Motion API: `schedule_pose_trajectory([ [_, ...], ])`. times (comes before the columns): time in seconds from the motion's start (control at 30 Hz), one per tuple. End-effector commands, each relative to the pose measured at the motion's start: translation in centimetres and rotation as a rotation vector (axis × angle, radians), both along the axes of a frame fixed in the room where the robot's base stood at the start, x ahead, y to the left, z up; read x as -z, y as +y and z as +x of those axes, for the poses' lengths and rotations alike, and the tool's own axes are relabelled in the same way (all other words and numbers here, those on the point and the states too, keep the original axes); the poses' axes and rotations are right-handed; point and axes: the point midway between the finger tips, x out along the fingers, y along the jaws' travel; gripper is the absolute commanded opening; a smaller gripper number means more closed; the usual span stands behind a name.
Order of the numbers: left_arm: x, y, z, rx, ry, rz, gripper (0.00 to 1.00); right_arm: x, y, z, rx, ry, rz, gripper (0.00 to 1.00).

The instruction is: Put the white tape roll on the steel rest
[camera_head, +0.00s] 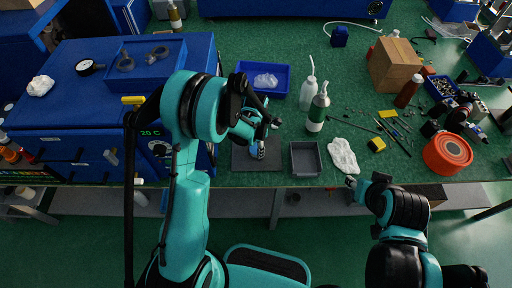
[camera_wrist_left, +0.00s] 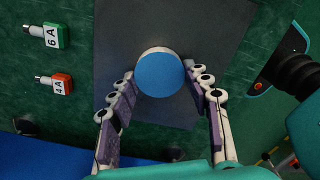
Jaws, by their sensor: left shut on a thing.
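My left gripper (camera_head: 260,148) is over a flat dark grey plate (camera_head: 241,163), perhaps the steel rest, at the bench's front edge. In the left wrist view its fingers (camera_wrist_left: 163,82) are shut on a round thing with a blue face and white rim (camera_wrist_left: 160,73), with the plate (camera_wrist_left: 172,22) behind it. I cannot tell for sure that this is the white tape roll, nor whether it touches the plate. No other white roll is clear. My right gripper (camera_head: 352,182) is near the bench's front edge by a white crumpled cloth; its fingers are too small to read.
A grey open tray (camera_head: 306,172) is just right of the plate. Two bottles (camera_head: 317,112) stand behind it, and a blue bin (camera_head: 282,90) is behind the plate. The blue machine (camera_head: 75,110) is close on the left. A red-orange roll (camera_head: 447,154) lies at right.

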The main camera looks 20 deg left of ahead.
Motion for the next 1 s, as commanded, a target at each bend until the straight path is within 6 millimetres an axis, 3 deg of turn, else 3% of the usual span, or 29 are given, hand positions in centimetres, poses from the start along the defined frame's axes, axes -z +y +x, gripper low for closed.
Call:
schedule_pose_trajectory([
  [0.13,0.4,0.0,0.0,0.000,0.000,0.000,0.29,0.5,0.0,0.0,0.000,0.000,0.000,0.40],
  [0.17,0.4,0.0,0.0,0.000,0.000,0.000,0.51,0.5,0.0,0.0,0.000,0.000,0.000,0.40],
  [0.23,0.3,0.0,0.0,0.000,0.000,0.000,0.69,0.3,0.0,0.0,0.000,0.000,0.000,0.40],
  [0.63,-0.3,0.0,0.0,0.000,0.000,0.000,0.69,-0.2,0.0,0.0,0.000,0.000,0.000,0.40],
  [0.77,-2.4,0.0,0.0,0.000,0.000,0.000,0.69,-1.0,0.0,0.0,0.000,0.000,0.000,0.40],
  [1.0,-7.9,0.0,-0.1,0.000,0.000,0.000,0.69,-2.7,0.0,0.0,0.000,0.000,0.000,0.40],
])
